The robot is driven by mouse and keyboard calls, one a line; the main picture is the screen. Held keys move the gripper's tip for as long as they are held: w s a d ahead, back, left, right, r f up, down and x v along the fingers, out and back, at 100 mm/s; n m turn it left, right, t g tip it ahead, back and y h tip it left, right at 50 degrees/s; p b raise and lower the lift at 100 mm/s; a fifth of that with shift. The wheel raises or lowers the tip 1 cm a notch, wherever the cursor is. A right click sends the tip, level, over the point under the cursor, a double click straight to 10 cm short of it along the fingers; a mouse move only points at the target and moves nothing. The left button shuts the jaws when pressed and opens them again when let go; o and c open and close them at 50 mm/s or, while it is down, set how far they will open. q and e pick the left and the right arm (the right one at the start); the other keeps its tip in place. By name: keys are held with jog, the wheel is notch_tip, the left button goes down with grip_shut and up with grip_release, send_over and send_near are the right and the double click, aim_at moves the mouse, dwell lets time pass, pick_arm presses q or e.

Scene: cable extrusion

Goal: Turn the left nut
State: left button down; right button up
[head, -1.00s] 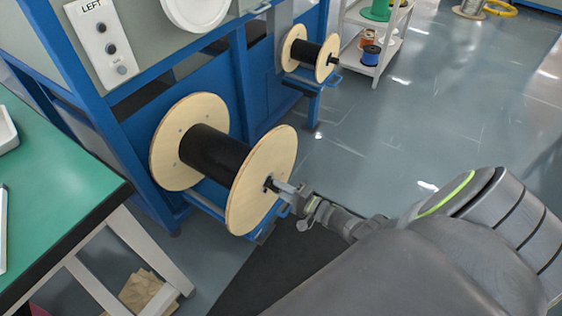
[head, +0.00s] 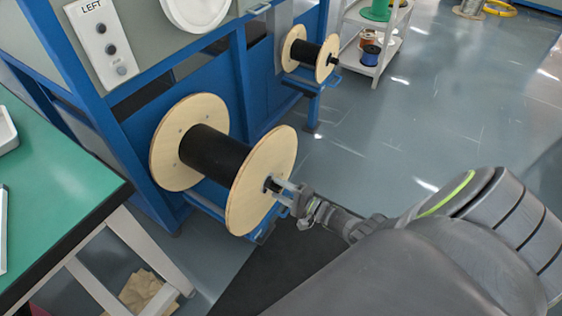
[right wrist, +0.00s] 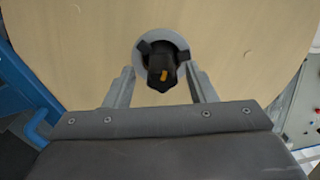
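The left nut (right wrist: 162,72) is a black lobed knob at the hub of the near wooden spool (head: 262,180), with a small orange mark on it. In the head view it is small and mostly hidden by the fingers. My right gripper (head: 279,188) is at the spool's outer face. In the right wrist view its two fingers (right wrist: 162,85) stand apart, one on each side of the nut, with a gap to it on both sides. My left gripper is not in view.
Black cable (head: 214,149) is wound on the near spool, held by the blue machine frame (head: 240,80). A second spool (head: 327,60) stands farther back. A green table (head: 60,190) is at the left. Open floor (head: 400,125) lies to the right.

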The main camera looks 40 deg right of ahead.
jog(key=shift+s+d+r, duration=0.1)
jog(key=shift+s+d, duration=0.05)
jog(key=shift+s, duration=0.05)
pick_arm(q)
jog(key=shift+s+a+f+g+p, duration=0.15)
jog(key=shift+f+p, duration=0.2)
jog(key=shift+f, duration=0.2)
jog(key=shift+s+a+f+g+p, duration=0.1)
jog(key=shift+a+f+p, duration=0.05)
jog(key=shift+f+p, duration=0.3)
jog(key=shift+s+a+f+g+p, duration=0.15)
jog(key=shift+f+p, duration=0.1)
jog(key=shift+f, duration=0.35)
pick_arm(e)
jog(key=v, duration=1.7)
